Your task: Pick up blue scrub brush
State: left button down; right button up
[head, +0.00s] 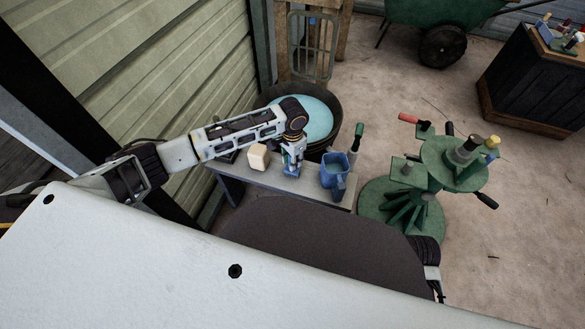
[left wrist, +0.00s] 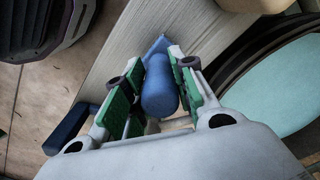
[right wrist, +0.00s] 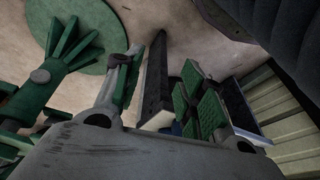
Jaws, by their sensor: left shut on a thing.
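The blue scrub brush (head: 291,173) is at the bench top in the head view, mostly covered by my left gripper (head: 293,163). In the left wrist view its rounded blue handle (left wrist: 158,88) lies between the green-padded fingers of the left gripper (left wrist: 155,85), which are shut on it. A wider blue end shows beyond the fingertips. I cannot tell whether the brush touches the bench. My right gripper (right wrist: 160,80) has its fingers wide apart, with no object held between them. In the head view its fingers are hidden.
A dark tub with pale teal contents (head: 318,118) stands behind. A green tool stand (head: 452,165) is at right. A ribbed wall (head: 150,60) borders the left.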

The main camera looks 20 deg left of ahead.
pick_arm(q)
jog(key=shift+r, duration=0.15)
jog(key=shift+r, duration=0.55)
jog(key=shift+r+p, duration=1.7)
jog(key=shift+r, duration=2.65)
pick_arm(e)
jog(key=shift+g, duration=0.5)
jog(key=shift+s+d+f, duration=0.15)
jog(key=shift+s+f, duration=0.05)
jog(key=shift+f, duration=0.6)
jog(key=shift+s+d+f, duration=0.2)
jog(key=shift+f, duration=0.55)
jog(key=shift+s+d+f, duration=0.15)
jog(key=shift+s+f, duration=0.05)
jog(key=shift+f, duration=0.6)
pick_arm(q)
jog(key=c, duration=1.7)
grip_release()
grip_shut()
jog(key=shift+w, duration=0.1)
